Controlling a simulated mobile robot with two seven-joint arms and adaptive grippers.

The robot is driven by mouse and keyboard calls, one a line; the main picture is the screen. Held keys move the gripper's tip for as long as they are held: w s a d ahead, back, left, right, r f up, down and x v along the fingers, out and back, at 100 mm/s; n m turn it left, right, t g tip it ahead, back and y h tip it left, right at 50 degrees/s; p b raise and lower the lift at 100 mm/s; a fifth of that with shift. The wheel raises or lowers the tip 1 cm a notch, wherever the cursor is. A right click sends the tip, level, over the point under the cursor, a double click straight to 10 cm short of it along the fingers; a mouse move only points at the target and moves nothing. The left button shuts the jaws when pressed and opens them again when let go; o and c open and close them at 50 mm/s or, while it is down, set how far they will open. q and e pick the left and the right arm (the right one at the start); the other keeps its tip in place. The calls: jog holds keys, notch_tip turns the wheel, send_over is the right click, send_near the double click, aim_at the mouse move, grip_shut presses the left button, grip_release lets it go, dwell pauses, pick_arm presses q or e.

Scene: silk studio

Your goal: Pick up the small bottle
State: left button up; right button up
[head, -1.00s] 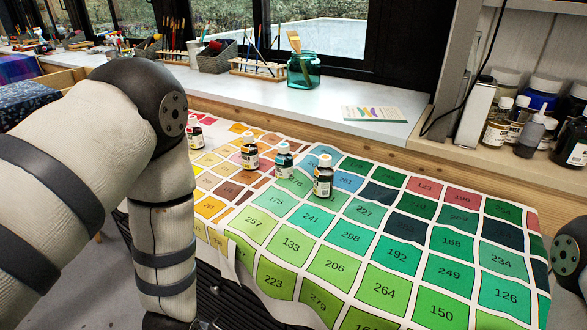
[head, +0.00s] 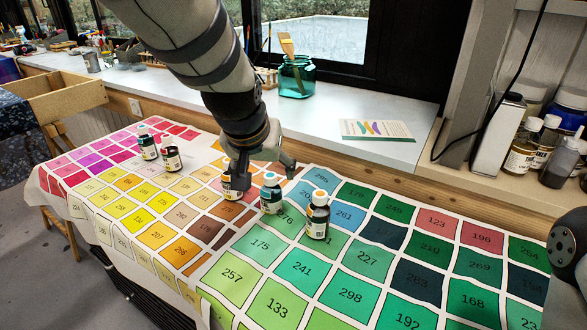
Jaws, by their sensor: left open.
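Several small bottles stand upright on the colour chart cloth (head: 298,295). A bottle with a white-orange label (head: 233,189) is partly hidden behind a finger of my left gripper (head: 263,170). A blue-capped bottle (head: 270,195) stands just right of it, and a dark bottle with an orange cap (head: 317,218) stands further right. Two more, one teal-capped (head: 147,143) and one red-labelled (head: 171,154), stand at the left. My left gripper is open and points down, close over the two middle bottles. I cannot tell whether it touches either. My right gripper is out of view.
A teal glass jar with brushes (head: 297,78) and a card (head: 377,131) are on the windowsill (head: 345,108). Paint jars (head: 522,150) crowd the shelf at right. An open wooden box (head: 68,101) is at left. The cloth's front is clear.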

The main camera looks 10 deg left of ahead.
aim_at(269, 188)
pick_arm(q)
jog(key=x, duration=0.3)
jog(key=b+x, duration=0.1)
jog(key=x, duration=0.2)
jog(key=shift+s+f, duration=0.2)
jog(key=shift+f, duration=0.05)
jog(key=x, duration=0.2)
jog(key=b+x, duration=0.1)
jog(key=x, duration=0.1)
jog(key=a+x, duration=0.1)
jog(key=x, duration=0.1)
jog(key=shift+s, duration=0.15)
jog(key=shift+r, duration=0.15)
jog(key=c, duration=1.3)
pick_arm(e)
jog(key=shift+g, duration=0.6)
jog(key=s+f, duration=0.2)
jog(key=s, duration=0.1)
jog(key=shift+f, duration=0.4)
